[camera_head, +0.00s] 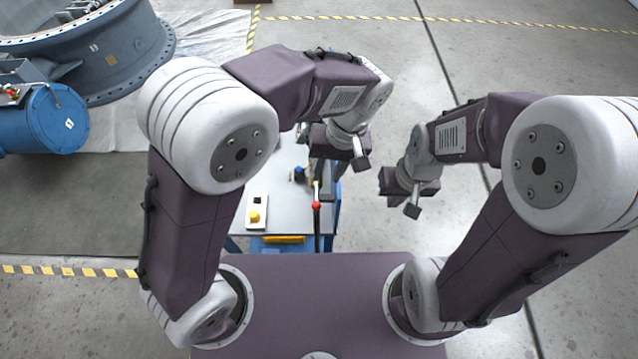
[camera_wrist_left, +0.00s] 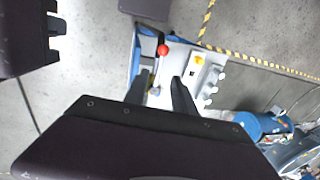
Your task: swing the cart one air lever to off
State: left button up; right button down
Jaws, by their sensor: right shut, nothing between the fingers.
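The lever, tipped with a red ball (camera_head: 316,205), is on the grey-topped cart (camera_head: 282,216) at the middle of the head view. A small blue valve part (camera_head: 299,173) sits at its far end. In the left wrist view the red ball (camera_wrist_left: 163,50) lies just beyond my left fingertips. My left gripper (camera_head: 322,187) is over the cart's right side, fingers apart on either side of the lever line, as the left wrist view also shows (camera_wrist_left: 161,77). I cannot tell whether either finger touches the lever. My right gripper (camera_head: 409,207) is shut and empty, right of the cart.
A pale control box with a yellow button (camera_head: 254,217) is on the cart's left part. A blue motor (camera_head: 55,118) and a large grey flanged valve body (camera_head: 95,55) stand at the far left. The floor right of the cart is clear, beneath my right arm.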

aim_at(317, 192)
pick_arm(q)
jog(key=f, duration=0.3)
jog(key=a+f+p, duration=0.1)
jog(key=f, duration=0.1)
jog(key=w+f, duration=0.1)
jog(key=f, duration=0.2)
jog(key=shift+a+f, duration=0.3)
jog(key=shift+a, duration=0.1)
jog(key=shift+s+a+f, duration=0.1)
jog(key=shift+f, duration=0.1)
jog(key=shift+c, duration=1)
jog(key=shift+w, duration=0.2)
grip_shut()
